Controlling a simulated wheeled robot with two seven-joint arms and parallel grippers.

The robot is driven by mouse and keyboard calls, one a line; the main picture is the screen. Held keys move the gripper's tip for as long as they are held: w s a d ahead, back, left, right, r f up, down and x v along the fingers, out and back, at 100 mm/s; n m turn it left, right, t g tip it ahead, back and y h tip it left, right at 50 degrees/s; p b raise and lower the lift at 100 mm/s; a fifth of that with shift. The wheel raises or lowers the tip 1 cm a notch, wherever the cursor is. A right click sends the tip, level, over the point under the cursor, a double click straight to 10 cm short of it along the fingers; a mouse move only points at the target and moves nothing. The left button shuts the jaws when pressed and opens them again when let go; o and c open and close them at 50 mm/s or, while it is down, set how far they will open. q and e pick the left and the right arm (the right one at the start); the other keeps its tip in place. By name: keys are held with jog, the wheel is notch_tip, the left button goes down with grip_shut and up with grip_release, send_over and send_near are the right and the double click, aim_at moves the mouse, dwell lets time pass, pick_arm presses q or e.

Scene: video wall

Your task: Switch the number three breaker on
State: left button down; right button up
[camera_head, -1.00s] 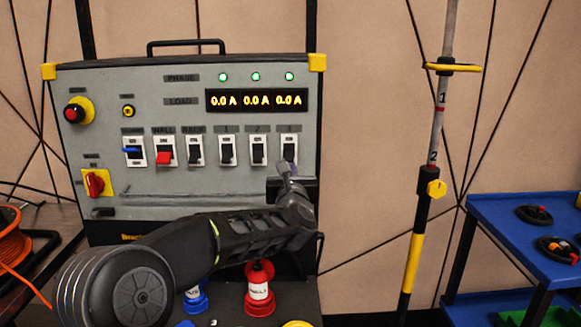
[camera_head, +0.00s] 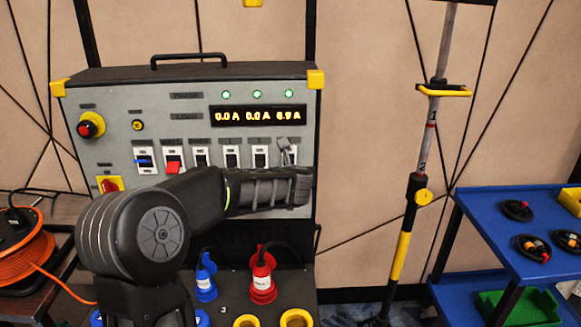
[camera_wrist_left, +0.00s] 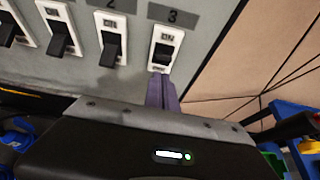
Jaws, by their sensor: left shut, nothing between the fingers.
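The grey breaker panel (camera_head: 190,105) stands upright with a row of breakers. Number three breaker (camera_wrist_left: 165,47) is at the right end of the row, under the label 3; its dark lever sits below the ON mark, and its exact tilt is hard to tell. Number two breaker (camera_wrist_left: 113,42) is beside it. My left gripper (camera_head: 287,150) is in front of number three breaker, its fingers shut and empty. In the wrist view the fingertips (camera_wrist_left: 162,78) are just below the lever, close to the switch plate. The display (camera_head: 258,116) reads about 0.0, 0.0 and 6.9 A. My right gripper is out of view.
Red plug (camera_head: 262,280) and blue plug (camera_head: 205,280) stand below the panel. An orange cable reel (camera_head: 28,255) is at the left. A striped pole (camera_head: 405,250) and a blue cart (camera_head: 490,230) are at the right.

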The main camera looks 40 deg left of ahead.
pick_arm(q)
jog(key=shift+r+p, duration=0.6)
jog(key=shift+r, duration=0.25)
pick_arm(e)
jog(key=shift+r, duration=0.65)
pick_arm(q)
jog(key=shift+f, duration=0.15)
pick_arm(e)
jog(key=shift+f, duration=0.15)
